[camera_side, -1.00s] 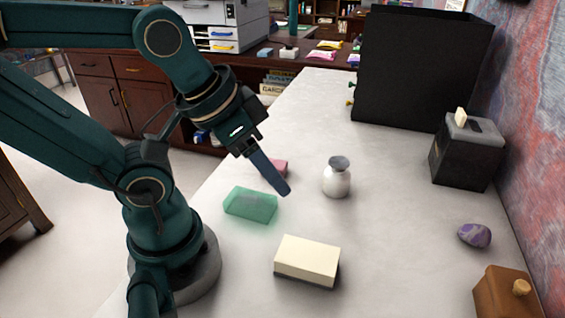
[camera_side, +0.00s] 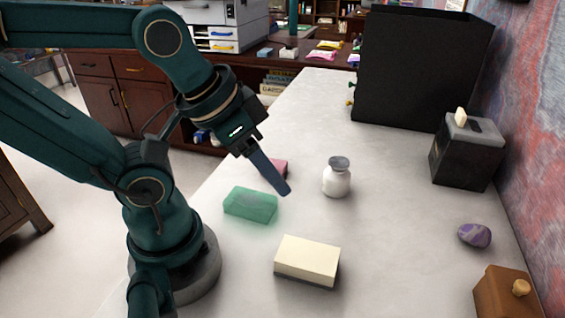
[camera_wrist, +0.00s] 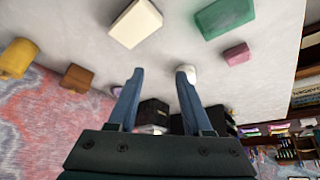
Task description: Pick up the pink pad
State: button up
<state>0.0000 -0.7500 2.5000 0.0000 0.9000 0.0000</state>
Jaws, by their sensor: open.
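The pink pad (camera_side: 281,167) is a small block on the light desk, partly hidden behind my gripper in the side view. In the wrist view the pink pad (camera_wrist: 237,54) lies at the upper right, beside a larger green block (camera_wrist: 223,17). My gripper (camera_side: 284,191) points down over the desk, in front of the pad in the side view. In the wrist view my gripper (camera_wrist: 159,72) has its two blue fingers spread apart with nothing between them, and the pad is outside them.
The green block (camera_side: 250,204) and a cream block (camera_side: 307,260) lie in front of the pad. A white jar (camera_side: 336,180) stands to its right. A black box (camera_side: 415,75), a dark toaster-like box (camera_side: 466,152), a purple stone (camera_side: 474,235) and a brown box (camera_side: 505,295) are farther right.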

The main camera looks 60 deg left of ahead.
jog(key=o, duration=0.8)
